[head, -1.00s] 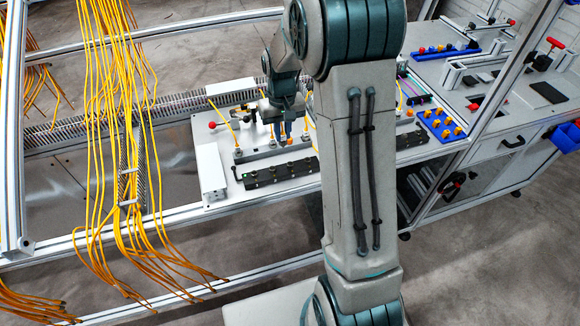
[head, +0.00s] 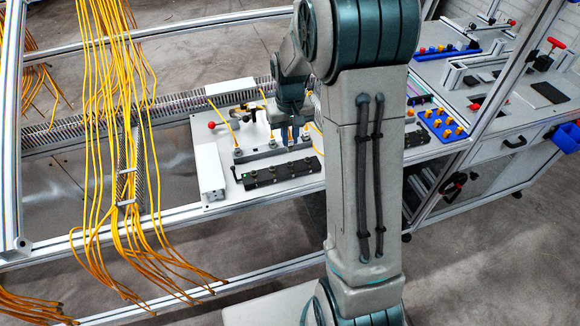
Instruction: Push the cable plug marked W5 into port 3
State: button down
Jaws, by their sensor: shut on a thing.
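My gripper (head: 289,135) points down over the white board (head: 216,151), just behind the black port block (head: 280,173). Its fingers are shut on a cable plug, which is mostly hidden by the fingers and too small to read a W5 mark. The port block is a long dark bar with several ports along its top; port numbers cannot be read. A grey plug rack (head: 262,154) lies behind it, with a plug on a yellow cable (head: 237,151) standing at its left end. I cannot tell whether the held plug touches the rack or block.
Yellow cables (head: 110,120) hang in a thick bundle at the left. A white box (head: 210,170) stands at the board's left edge, and a red knob (head: 211,125) behind it. A blue tray (head: 441,125) with orange parts lies at right. My arm hides the board's right part.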

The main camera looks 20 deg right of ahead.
aim_at(290, 149)
jog(key=shift+f+b, duration=1.45)
jog(key=shift+f, duration=0.65)
jog(key=shift+s+f+b, duration=0.1)
jog(key=shift+f+b, duration=0.9)
jog(key=shift+f, duration=0.2)
dwell(1.9)
jog(key=c, duration=0.9)
grip_release()
jog(key=shift+r, duration=0.15)
jog(key=shift+r+p, duration=2.65)
jog(key=shift+r, duration=1)
